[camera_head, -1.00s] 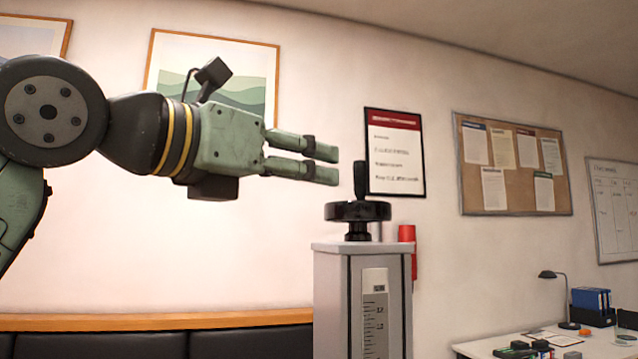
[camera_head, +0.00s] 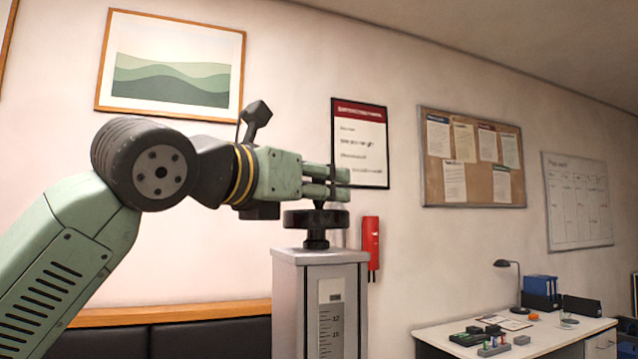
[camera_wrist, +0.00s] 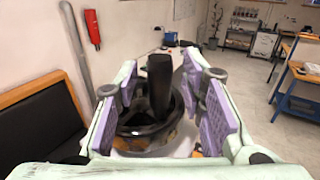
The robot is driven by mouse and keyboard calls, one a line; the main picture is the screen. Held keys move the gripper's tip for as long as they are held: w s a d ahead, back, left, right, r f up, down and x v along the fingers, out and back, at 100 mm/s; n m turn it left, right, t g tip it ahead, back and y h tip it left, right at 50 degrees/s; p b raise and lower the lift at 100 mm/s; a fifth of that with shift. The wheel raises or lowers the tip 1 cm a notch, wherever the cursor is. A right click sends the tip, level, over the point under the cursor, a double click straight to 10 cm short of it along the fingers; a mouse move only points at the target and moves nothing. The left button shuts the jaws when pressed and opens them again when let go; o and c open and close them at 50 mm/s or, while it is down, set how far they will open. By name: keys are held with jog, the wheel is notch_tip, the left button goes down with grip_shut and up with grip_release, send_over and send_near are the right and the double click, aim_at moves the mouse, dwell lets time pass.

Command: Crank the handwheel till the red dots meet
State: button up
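The black handwheel (camera_head: 316,219) sits level on top of a grey column (camera_head: 320,264) with a printed scale (camera_head: 331,335) on its side. In the wrist view, its dark upright crank handle (camera_wrist: 160,85) stands above the wheel's rim (camera_wrist: 150,147). My gripper (camera_head: 343,184) is level at handle height, just above the wheel. Its purple-padded fingers (camera_wrist: 163,75) are on both sides of the handle, with gaps visible, so it is open. In the head view the fingers hide most of the handle. No red dots can be made out.
A red wall-mounted object (camera_head: 371,243) hangs just behind the column. A dark bench (camera_head: 210,338) stands along the wall to the left. A white desk (camera_head: 440,343) with a lamp and small items stands to the right.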

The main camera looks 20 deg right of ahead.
grip_shut()
dwell(0.3)
jog(key=shift+a+g, duration=0.1)
jog(key=shift+g, duration=0.2)
jog(key=m+g+h, duration=0.1)
jog(key=m+g, duration=0.1)
jog(key=g, duration=0.1)
jog(key=a+m+g+h, duration=0.1)
jog(key=m+g, duration=0.1)
jog(key=g, duration=0.1)
jog(key=w+m+g, duration=0.1)
jog(key=m+g, duration=0.1)
jog(key=g, duration=0.1)
jog(key=shift+a+h, duration=0.15)
jog(key=shift+h, duration=0.25)
jog(key=m+g, duration=0.2)
jog(key=g, duration=0.1)
jog(key=m+g, duration=0.1)
jog(key=g, duration=0.1)
jog(key=shift+w+a+m+y, duration=0.2)
jog(key=shift+w+m+y, duration=0.05)
jog(key=shift+m+y, duration=0.15)
jog(key=shift+w+a+m+g+y, duration=0.15)
jog(key=shift+m+g+y, duration=0.2)
jog(key=shift+m+g, duration=0.35)
jog(key=shift+w+m+g+y, duration=0.1)
jog(key=shift+m+g+y, duration=0.3)
jog(key=shift+g, duration=0.6)
